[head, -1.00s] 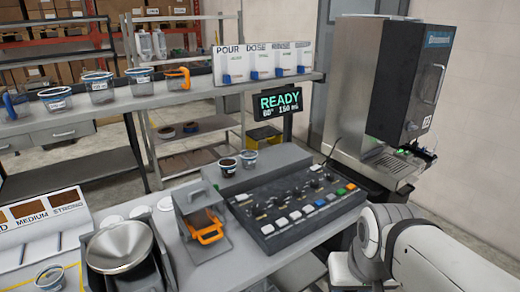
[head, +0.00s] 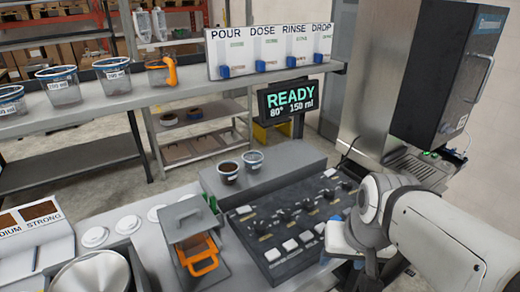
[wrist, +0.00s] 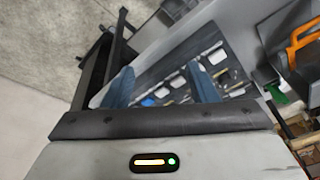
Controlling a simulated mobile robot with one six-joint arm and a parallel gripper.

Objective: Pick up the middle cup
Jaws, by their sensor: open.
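Three clear cups with blue rims and white labels stand in a row on the grey shelf at the upper left of the head view: a left cup (head: 12,103), a middle cup (head: 62,90) and a right cup (head: 113,80). All look upright. My gripper (wrist: 162,82) is open and empty in the wrist view, its two blue fingers spread above the button panel (wrist: 190,75). It is far to the right of the cups and not near them. In the head view my arm at the lower right mostly hides it.
An orange-handled jug (head: 160,74) stands right of the cups, then a panel labelled POUR, DOSE, RINSE, DROP (head: 270,50). Two small cups, one with brown contents (head: 229,174) and one pale (head: 253,161), stand behind the button panel. A tall machine (head: 440,90) is at right.

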